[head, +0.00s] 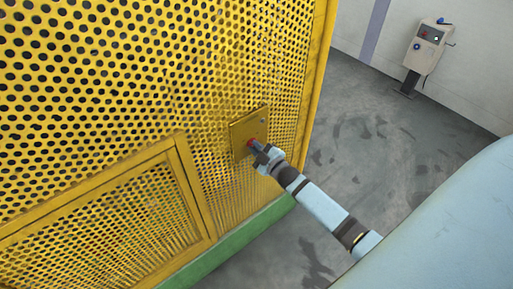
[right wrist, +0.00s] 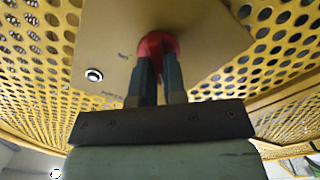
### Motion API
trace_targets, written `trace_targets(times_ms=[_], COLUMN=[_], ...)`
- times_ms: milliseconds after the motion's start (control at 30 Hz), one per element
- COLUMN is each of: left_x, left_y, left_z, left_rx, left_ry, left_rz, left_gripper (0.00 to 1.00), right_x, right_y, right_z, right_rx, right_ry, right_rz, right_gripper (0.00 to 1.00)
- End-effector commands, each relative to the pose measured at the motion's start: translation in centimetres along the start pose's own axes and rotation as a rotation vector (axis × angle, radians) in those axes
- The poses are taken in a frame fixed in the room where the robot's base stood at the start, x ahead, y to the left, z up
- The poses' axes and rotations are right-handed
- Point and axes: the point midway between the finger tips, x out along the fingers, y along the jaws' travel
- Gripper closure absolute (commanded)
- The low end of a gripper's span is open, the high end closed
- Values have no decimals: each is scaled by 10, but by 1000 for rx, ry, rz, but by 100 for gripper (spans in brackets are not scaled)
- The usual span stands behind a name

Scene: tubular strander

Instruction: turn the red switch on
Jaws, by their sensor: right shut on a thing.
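The red switch (head: 250,143) sits on a yellow plate (head: 240,130) fixed to the perforated yellow guard. In the right wrist view the red switch (right wrist: 157,44) is a rounded red knob on the plate (right wrist: 205,30). My right gripper (head: 257,149) reaches the plate, and in the right wrist view its two fingers (right wrist: 159,72) are closed on the red knob, with a narrow gap between them. The fingers cover part of the knob, so its turned position cannot be told. My left gripper is not in view.
The perforated yellow guard (head: 90,90) fills the left, with a green base (head: 240,240) below. A small round button (right wrist: 94,75) is on the plate beside the switch. A control box (head: 427,48) on a post stands far right by the wall. Grey floor between is open.

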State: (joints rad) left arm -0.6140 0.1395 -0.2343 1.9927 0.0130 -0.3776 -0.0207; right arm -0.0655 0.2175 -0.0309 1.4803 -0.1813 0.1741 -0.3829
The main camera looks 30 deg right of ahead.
Motion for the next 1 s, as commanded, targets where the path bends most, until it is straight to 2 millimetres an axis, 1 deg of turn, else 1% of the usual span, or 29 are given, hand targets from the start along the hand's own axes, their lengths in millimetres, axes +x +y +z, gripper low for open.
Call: trace_targets(times_ms=[167,367,1000], left_x=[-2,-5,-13], left_y=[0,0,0], left_z=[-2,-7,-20], left_rx=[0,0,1], left_ry=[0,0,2], left_rz=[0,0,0], left_gripper=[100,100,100], right_x=[0,0,0], right_y=[1,2,5], right_z=[0,-1,2], right_rx=[49,176,775], right_ry=[0,0,0], right_rz=[-1,-1,-1], right_gripper=[100,100,100])
